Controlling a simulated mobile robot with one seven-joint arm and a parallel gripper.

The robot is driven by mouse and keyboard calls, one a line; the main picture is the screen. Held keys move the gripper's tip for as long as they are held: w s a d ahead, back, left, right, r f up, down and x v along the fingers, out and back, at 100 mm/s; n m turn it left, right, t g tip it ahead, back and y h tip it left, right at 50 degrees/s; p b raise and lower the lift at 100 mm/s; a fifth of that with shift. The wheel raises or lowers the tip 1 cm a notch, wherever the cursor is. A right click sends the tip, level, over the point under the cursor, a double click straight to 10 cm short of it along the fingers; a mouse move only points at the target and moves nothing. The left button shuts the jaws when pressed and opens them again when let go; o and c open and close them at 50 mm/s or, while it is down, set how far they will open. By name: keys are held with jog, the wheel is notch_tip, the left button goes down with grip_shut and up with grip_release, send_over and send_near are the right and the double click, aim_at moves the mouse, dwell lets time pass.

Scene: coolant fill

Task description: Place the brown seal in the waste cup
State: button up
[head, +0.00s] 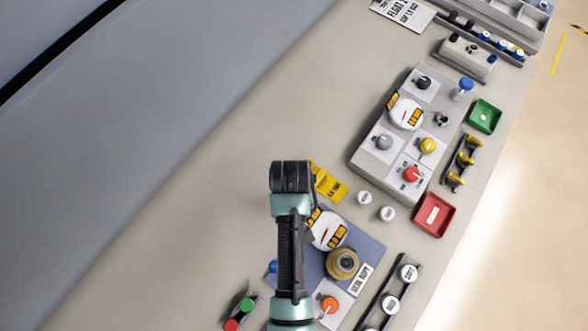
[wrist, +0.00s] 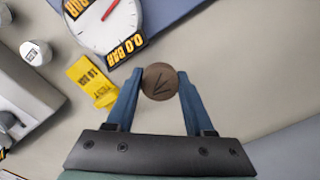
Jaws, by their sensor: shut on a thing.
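The brown seal (wrist: 160,82) is a small round disc with a dark mark on its face. My gripper (wrist: 158,92) is shut on it in the wrist view, one blue finger on each side. In the head view my arm covers the fingers and the seal. I cannot clearly pick out a waste cup. A round tan fitting (head: 342,264) with a dark centre stands on the blue-grey plate (head: 367,246), right of my arm in the head view.
A white gauge (head: 328,230) and a yellow tag (head: 332,187) are close to my arm; the gauge (wrist: 108,22) and tag (wrist: 92,82) also show in the wrist view. A red tray (head: 434,214) and green tray (head: 484,115) line the right edge. The bench left of my arm is mostly clear.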

jog(key=shift+f, duration=2.3)
jog(key=shift+f, duration=0.1)
jog(key=o, duration=0.8)
